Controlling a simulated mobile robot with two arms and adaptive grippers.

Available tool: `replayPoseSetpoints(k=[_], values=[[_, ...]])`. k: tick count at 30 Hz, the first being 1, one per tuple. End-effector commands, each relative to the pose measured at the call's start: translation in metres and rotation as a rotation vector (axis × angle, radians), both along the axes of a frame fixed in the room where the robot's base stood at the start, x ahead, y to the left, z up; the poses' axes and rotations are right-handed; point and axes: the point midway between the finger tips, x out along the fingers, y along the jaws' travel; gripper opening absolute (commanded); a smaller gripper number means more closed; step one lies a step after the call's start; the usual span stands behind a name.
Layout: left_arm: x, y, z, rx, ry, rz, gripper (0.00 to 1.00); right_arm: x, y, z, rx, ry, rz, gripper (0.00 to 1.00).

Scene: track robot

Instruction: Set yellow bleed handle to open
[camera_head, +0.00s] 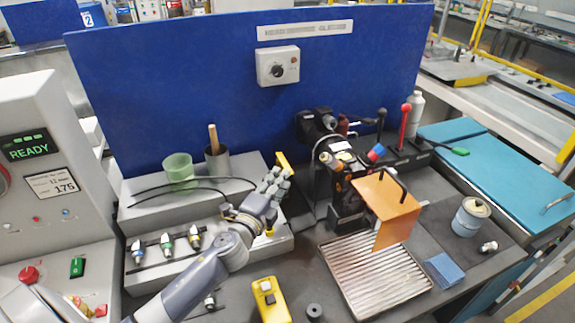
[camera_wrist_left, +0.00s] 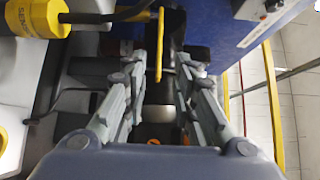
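The yellow handle (camera_head: 282,160) shows as a short yellow bar just past my left gripper's tips, in front of the blue panel. In the left wrist view the yellow handle (camera_wrist_left: 159,48) runs upright in the gap between the fingertips, apart from both as far as I can tell. My left gripper (camera_head: 277,176) reaches over the grey block from the lower left. In the left wrist view the left gripper (camera_wrist_left: 161,62) is open, with a finger on each side of the bar. The handle's pivot is hard to make out. My right gripper is not in view.
A black valve assembly (camera_head: 345,185) with an orange plate (camera_head: 387,208) stands right of the gripper. Red (camera_head: 404,125) and black levers rise behind it. A green cup (camera_head: 178,168) stands left. A ribbed tray (camera_head: 375,275) and yellow box (camera_head: 270,300) lie in front.

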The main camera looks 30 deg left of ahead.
Motion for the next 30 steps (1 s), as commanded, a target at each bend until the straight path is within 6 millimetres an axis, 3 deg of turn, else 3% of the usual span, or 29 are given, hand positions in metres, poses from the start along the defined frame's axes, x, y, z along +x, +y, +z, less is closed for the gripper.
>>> replayPoseSetpoints(k=[6, 11, 23, 24, 27, 30], values=[[0.038, 0.002, 0.003, 0.001, -0.001, 0.001, 0.26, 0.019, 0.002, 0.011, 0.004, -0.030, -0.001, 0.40], [0.054, 0.003, 0.002, -0.001, -0.001, 0.000, 0.26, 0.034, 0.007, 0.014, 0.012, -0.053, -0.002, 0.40], [0.062, 0.003, 0.001, 0.000, 0.000, 0.000, 0.26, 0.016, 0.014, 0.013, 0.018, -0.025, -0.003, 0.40], [0.062, 0.003, 0.001, 0.000, 0.000, 0.000, 0.24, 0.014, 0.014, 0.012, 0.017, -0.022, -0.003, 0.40], [0.061, 0.003, 0.001, 0.000, 0.000, 0.000, 0.01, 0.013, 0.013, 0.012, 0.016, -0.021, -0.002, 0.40], [0.061, 0.003, 0.001, 0.000, 0.000, 0.000, 0.00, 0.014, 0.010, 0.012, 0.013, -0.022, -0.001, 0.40]])
